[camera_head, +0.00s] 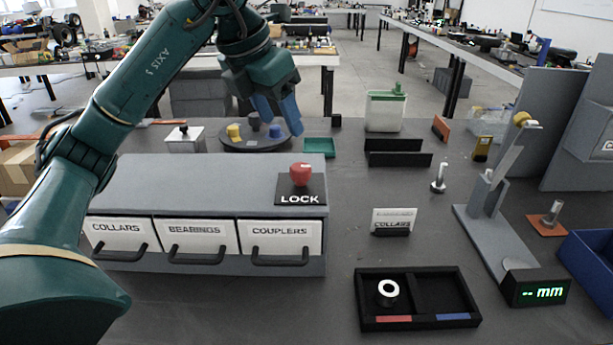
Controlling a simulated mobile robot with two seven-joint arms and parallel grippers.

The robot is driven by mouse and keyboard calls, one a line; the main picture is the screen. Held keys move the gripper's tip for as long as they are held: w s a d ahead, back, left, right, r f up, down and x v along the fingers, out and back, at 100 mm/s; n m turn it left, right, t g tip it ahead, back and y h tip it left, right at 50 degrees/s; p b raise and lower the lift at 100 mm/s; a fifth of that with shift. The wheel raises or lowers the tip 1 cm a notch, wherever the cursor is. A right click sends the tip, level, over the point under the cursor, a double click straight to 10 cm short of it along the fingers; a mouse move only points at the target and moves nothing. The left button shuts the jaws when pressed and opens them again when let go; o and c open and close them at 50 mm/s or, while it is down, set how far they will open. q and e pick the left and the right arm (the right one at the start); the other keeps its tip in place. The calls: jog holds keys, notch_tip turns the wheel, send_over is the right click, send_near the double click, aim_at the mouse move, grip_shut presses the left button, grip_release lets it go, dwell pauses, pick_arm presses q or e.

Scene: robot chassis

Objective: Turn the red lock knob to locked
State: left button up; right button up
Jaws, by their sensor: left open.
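The red lock knob (301,174) stands on a black plate marked LOCK (300,198), on top of the grey drawer cabinet (230,182) at its right end. A small pale mark shows on the knob's top; I cannot tell which setting it marks. The cabinet's drawers, labelled COLLARS (117,236), BEARINGS (195,236) and COUPLERS (280,237), look closed. My left gripper (280,120) has blue fingers pointing down, open and empty. It hangs above and behind the knob in the picture, apart from it. My right gripper is out of view.
Behind the cabinet are a dark turntable (257,145) with small parts and a green tray (320,147). In front right lies a black two-part tray (417,322) holding a ring. A grey stand with an mm display (541,292) is at right.

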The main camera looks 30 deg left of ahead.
aim_at(300, 166)
pick_arm(q)
jog(key=b+x, duration=0.1)
jog(key=x, duration=1.1)
jog(key=shift+f, duration=0.35)
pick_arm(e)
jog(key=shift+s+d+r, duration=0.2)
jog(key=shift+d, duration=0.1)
pick_arm(q)
jog(key=shift+c, duration=0.3)
jog(key=c, duration=0.9)
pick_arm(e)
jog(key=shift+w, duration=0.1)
